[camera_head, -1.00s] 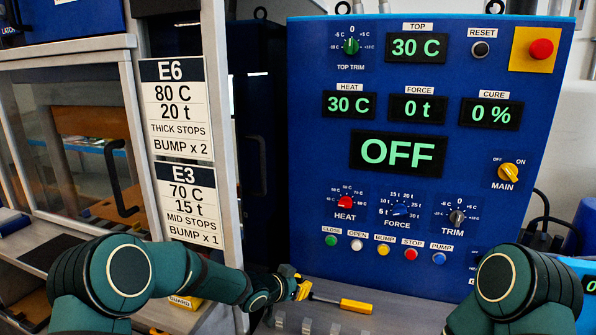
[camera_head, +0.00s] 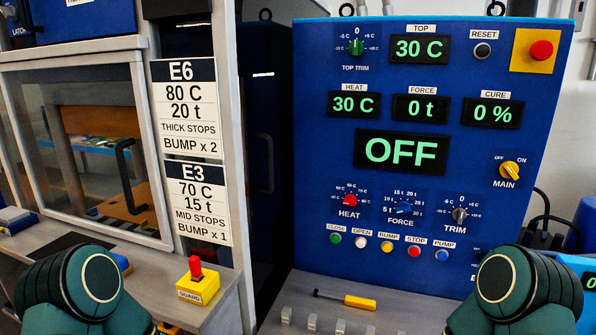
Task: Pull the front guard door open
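The front guard door (camera_head: 83,142) is a clear panel in a pale grey frame at the left. It appears shut. A tall black curved handle (camera_head: 127,178) stands on its right part. My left arm shows at the bottom left, below the door, but its gripper is out of view. My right arm shows at the bottom right, in front of the control panel, and its gripper is also out of view. Through the clear panel a brown board and a blue surface show inside.
A yellow box marked GUARD (camera_head: 197,285) with a red top stands on the ledge right of the door. The blue control panel (camera_head: 330,230) reads OFF. A yellow-handled tool (camera_head: 359,301) lies on the grey shelf. Recipe signs (camera_head: 186,108) hang on the post.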

